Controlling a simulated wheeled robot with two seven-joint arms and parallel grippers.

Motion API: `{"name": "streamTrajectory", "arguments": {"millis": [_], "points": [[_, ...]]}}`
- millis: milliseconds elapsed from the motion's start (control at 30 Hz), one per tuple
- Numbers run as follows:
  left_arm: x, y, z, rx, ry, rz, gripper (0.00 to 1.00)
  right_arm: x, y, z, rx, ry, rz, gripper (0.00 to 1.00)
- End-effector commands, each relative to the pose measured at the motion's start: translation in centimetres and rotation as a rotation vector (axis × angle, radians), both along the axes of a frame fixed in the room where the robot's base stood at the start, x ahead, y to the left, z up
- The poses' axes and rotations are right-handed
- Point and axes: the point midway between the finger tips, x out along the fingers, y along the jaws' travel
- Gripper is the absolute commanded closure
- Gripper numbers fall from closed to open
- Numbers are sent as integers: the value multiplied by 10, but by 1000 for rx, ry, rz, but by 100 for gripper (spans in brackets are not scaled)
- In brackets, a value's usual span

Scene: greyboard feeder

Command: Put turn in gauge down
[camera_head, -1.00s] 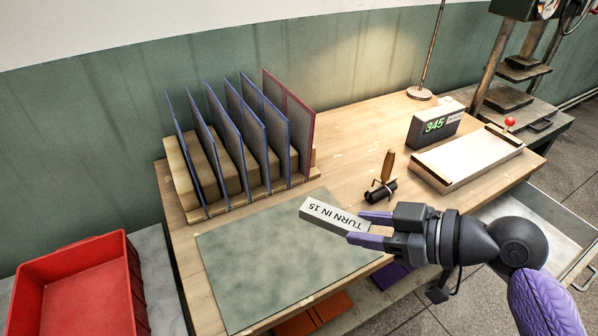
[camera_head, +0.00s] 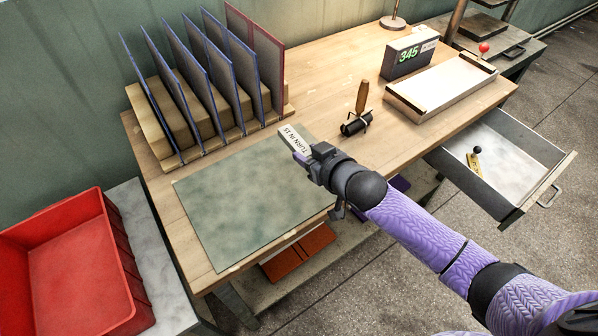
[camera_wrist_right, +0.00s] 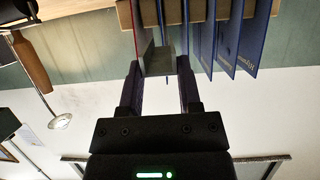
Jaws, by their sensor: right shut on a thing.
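The turn in gauge (camera_head: 292,137) is a pale grey bar with "TURN IN 15" on its face. My right gripper (camera_head: 307,161) is shut on it and holds it by one end. In the head view it overlaps the back right corner of the green mat (camera_head: 235,215) on the wooden bench; I cannot tell its exact height. In the right wrist view the gauge (camera_wrist_right: 158,62) sits between the two dark fingers of my right gripper (camera_wrist_right: 160,80). My left gripper is not in view.
A wooden rack (camera_head: 172,160) with several upright blue-edged boards and a red-edged one stands behind the mat. A wooden-handled tool (camera_head: 357,118) stands to the right of the gauge. Further right are a display (camera_head: 408,54), a white-topped block (camera_head: 440,86) and an open drawer (camera_head: 505,165).

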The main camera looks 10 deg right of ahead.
Motion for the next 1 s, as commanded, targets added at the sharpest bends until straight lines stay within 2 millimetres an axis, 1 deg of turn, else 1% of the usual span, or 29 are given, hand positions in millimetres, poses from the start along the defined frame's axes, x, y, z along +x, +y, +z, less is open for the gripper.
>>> {"name": "streamTrajectory", "arguments": {"millis": [33, 167, 233, 300, 367, 467, 600, 700, 733, 767, 800, 867, 900, 1000], "points": [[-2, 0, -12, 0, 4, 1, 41, -1, 0, -20, 1, 6, 0, 100], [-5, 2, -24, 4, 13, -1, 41, 0, 0, -44, 0, 4, -1, 100], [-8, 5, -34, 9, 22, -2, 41, 0, 0, -62, 2, 6, -1, 100], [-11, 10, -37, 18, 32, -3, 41, 0, 0, -74, 2, 5, -2, 100], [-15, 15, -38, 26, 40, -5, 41, 0, 0, -80, 2, 4, -1, 100], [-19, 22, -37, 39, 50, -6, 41, 0, 0, -81, 2, 2, 0, 100], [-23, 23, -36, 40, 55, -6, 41, 0, 0, -80, 2, 1, 0, 100], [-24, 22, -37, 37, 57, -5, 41, 0, 0, -83, 2, 2, 0, 100], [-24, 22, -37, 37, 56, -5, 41, 0, 0, -83, 1, 3, 0, 52], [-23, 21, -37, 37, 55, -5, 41, 0, 0, -82, 1, 3, 0, 46], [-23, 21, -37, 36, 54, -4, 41, 0, 0, -82, 1, 3, 0, 37], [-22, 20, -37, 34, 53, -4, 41, 0, 0, -82, 1, 3, 0, 24], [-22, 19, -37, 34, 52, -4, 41, 0, 0, -82, 1, 3, 0, 21], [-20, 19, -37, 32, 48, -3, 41, 0, 0, -82, 1, 3, 0, 21]]}}
